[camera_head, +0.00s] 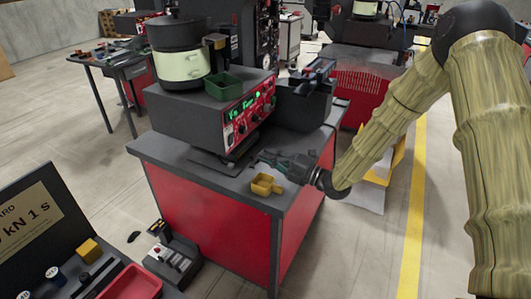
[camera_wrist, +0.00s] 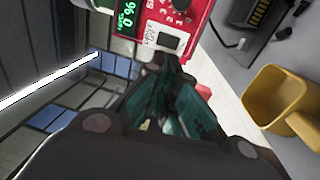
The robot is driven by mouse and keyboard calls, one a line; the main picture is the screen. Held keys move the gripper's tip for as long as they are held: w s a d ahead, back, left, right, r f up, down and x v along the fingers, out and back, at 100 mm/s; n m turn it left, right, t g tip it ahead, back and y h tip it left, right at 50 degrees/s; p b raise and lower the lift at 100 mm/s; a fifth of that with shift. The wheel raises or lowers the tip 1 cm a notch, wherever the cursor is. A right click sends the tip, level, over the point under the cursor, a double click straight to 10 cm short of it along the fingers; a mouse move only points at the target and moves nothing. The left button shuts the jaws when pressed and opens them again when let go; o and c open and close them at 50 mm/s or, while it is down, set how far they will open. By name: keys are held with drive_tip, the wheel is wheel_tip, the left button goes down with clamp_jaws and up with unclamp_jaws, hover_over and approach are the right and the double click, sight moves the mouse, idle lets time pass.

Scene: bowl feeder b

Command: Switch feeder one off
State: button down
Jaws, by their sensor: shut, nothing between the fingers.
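A feeder stands on the red-sided bench, with a pale green and black bowl (camera_head: 180,65) on a dark control box (camera_head: 195,110). I cannot read a number one on it. Its red control panel (camera_head: 232,135) has lit green digits and dark knobs. In the wrist view, the panel (camera_wrist: 200,12) shows the lit display (camera_wrist: 126,18) and a black rocker switch (camera_wrist: 168,41) on a white plate. Which way the rocker is tipped is unclear. My gripper (camera_head: 262,156) is shut and empty, in front of the panel. In the wrist view, its fingertips (camera_wrist: 168,62) appear just below the switch; contact cannot be told.
A yellow cup (camera_head: 264,186) stands on the bench near my gripper and shows in the wrist view (camera_wrist: 272,98). A green bin (camera_head: 223,86) sits on the control box. A dark unit (camera_head: 303,105) stands right of the panel.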

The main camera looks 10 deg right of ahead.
sight(227, 138)
drive_tip(key=p+x, duration=0.3)
drive_tip(key=x, duration=0.8)
drive_tip(key=shift+w+a+p, duration=0.2)
drive_tip(key=shift+a+p, duration=0.15)
drive_tip(key=shift+r, duration=0.1)
drive_tip(key=shift+w+a+r+h+b, duration=0.1)
drive_tip(key=shift+w+a+h+b, duration=0.05)
drive_tip(key=shift+a+h+b, duration=0.15)
drive_tip(key=shift+s+d, duration=0.25)
drive_tip(key=shift+d, duration=0.2)
drive_tip(key=r+b+v, duration=0.2)
drive_tip(key=b+v, duration=0.1)
drive_tip(key=v, duration=1)
drive_tip(key=shift+r+b, duration=0.3)
drive_tip(key=shift+b, duration=0.05)
drive_tip(key=shift+d, duration=0.1)
